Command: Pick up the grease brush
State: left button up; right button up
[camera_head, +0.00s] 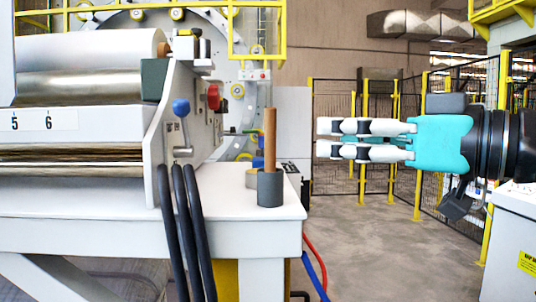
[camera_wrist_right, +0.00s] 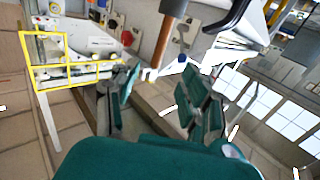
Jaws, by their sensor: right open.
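The grease brush shows as a brown wooden handle (camera_head: 270,138) standing upright in a dark grey cup (camera_head: 270,188) on the white table. Its lower end is hidden inside the cup. My right gripper (camera_head: 322,138) comes in from the right, level with the handle's upper half. Its pale fingers point left at the handle, with a gap between. The right gripper is open and empty. In the right wrist view the handle (camera_wrist_right: 163,42) shows beyond the open fingers (camera_wrist_right: 157,88). My left gripper is not in view.
A roll of tape (camera_head: 252,178) sits behind the cup on the white table (camera_head: 228,200). A machine with a blue-knobbed lever (camera_head: 181,108) and black hoses (camera_head: 190,225) stands to the left. Yellow-posted fencing (camera_head: 363,140) is behind. Open floor lies right of the table.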

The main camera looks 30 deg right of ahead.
aim_at(275, 133)
jog(key=p+x, duration=0.3)
jog(key=x, duration=0.3)
jog(key=shift+w+a+r, duration=0.2)
jog(key=shift+w+a, duration=0.1)
jog(key=shift+w+a+f, duration=0.1)
jog(key=shift+w, duration=0.45)
jog(key=p+x, duration=0.1)
jog(key=x, duration=0.1)
jog(key=p+x, duration=0.2)
jog(key=shift+d, duration=0.2)
jog(key=shift+w+a+f+p, duration=0.1)
jog(key=shift+w+a+p, duration=0.1)
jog(key=shift+w+p, duration=0.3)
grip_shut()
